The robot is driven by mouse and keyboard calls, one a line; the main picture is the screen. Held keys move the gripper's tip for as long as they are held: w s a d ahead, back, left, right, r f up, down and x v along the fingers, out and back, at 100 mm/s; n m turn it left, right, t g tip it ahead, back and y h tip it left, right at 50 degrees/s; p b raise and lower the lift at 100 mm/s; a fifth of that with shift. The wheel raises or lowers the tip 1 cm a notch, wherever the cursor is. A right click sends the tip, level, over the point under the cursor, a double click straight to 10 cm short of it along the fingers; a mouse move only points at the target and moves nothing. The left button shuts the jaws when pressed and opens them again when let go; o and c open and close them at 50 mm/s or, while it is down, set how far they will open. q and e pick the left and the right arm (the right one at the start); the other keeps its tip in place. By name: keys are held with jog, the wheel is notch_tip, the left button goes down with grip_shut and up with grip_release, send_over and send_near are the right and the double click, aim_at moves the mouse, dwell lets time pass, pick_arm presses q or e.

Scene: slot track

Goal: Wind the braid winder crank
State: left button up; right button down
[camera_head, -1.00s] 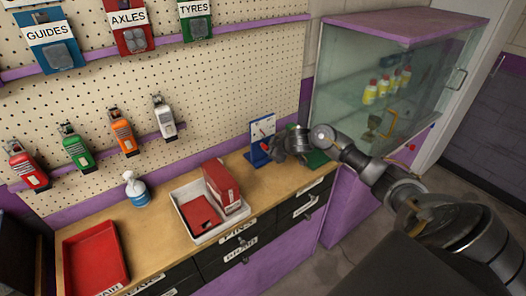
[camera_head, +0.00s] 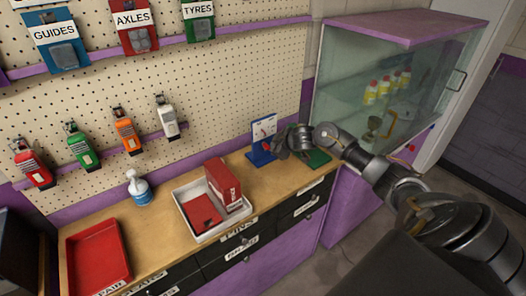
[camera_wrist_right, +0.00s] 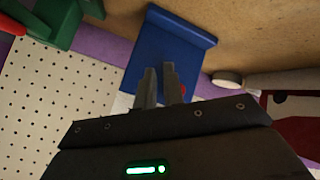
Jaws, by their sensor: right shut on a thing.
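A blue upright device with a white front panel (camera_head: 264,131) stands at the right end of the wooden bench; I take it for the braid winder. Its blue body also shows in the wrist view (camera_wrist_right: 176,50). My right gripper (camera_head: 281,151) is at its right side. In the wrist view its two fingers (camera_wrist_right: 160,88) are close together over the blue body, with a small red part beside them. The gripper is shut on the crank, which the fingers mostly hide. My left gripper is not in view.
A green object (camera_head: 317,158) lies just right of my right gripper. A white tray (camera_head: 199,236) with red boxes, a spray bottle (camera_head: 139,190) and a red tray (camera_head: 97,262) stand further left. A glass cabinet (camera_head: 375,75) rises close behind my right arm.

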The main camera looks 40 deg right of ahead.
jog(key=shift+w+d+r, duration=0.25)
jog(key=shift+r, duration=0.35)
jog(key=shift+d+f, duration=0.15)
jog(key=shift+f, duration=0.3)
jog(key=shift+s+d+f+b, duration=0.2)
jog(key=shift+d+f+b, duration=0.2)
jog(key=shift+f, duration=0.2)
jog(key=shift+w, duration=0.1)
jog(key=shift+f, duration=0.15)
jog(key=shift+d+f, duration=0.1)
jog(key=shift+f, duration=0.35)
